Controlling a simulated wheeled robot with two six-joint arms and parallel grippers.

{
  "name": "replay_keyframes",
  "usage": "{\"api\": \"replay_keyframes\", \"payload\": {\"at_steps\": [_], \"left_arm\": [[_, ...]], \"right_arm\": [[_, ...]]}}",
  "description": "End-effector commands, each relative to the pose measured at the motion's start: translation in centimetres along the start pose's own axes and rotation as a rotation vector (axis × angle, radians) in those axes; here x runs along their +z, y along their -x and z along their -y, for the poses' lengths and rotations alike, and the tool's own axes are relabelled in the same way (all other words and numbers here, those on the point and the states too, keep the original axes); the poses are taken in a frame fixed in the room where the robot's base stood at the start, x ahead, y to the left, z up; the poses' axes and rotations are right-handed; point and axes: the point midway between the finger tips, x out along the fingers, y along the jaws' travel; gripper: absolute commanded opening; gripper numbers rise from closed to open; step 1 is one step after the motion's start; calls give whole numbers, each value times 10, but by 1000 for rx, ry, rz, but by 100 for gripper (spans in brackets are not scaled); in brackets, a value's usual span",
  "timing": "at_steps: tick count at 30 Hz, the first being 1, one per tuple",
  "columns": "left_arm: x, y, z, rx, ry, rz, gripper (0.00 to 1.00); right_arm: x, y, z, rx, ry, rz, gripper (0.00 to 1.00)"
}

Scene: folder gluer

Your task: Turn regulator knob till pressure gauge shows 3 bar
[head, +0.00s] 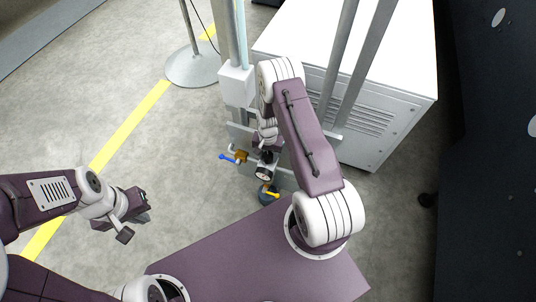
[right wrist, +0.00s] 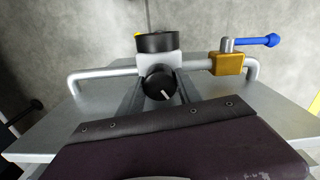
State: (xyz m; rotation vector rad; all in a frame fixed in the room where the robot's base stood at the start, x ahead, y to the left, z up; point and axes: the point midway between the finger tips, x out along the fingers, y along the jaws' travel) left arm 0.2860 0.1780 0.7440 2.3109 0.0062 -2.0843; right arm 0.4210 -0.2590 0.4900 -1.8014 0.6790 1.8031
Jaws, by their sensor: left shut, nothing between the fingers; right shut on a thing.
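The black regulator knob (right wrist: 158,86) with a white pointer line is in the middle of the right wrist view, on a light grey regulator body (right wrist: 146,61). My right gripper (right wrist: 160,96) is shut on the knob, one finger on each side. The round pressure gauge (right wrist: 157,42) shows only its dark rim from this side. My left gripper (head: 134,226) is shut and empty, over the floor at the left.
A brass valve (right wrist: 228,63) with a blue lever (right wrist: 258,41) sits on the pipe right of the regulator. A grey box (head: 237,84) and a white cabinet (head: 385,110) stand behind.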

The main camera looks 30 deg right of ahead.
Motion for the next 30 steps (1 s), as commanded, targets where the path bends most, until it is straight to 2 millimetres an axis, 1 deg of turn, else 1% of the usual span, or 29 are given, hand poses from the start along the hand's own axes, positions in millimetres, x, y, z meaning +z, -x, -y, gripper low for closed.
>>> {"api": "replay_keyframes", "payload": {"at_steps": [6, 15, 22, 30], "left_arm": [[-1, 7, 0, 0, 0, 0, 0], [-1, 12, 0, 0, 0, 0, 0], [-1, 14, 0, 0, 0, 0, 0], [-2, 15, 0, 0, 0, 0, 0]], "right_arm": [[0, 2, 0, 0, 202, 0, 1], [0, 1, 0, 0, 444, -1, 1], [0, 1, 0, 0, 569, -1, 1], [-1, 0, 0, 0, 639, -2, 1]]}}
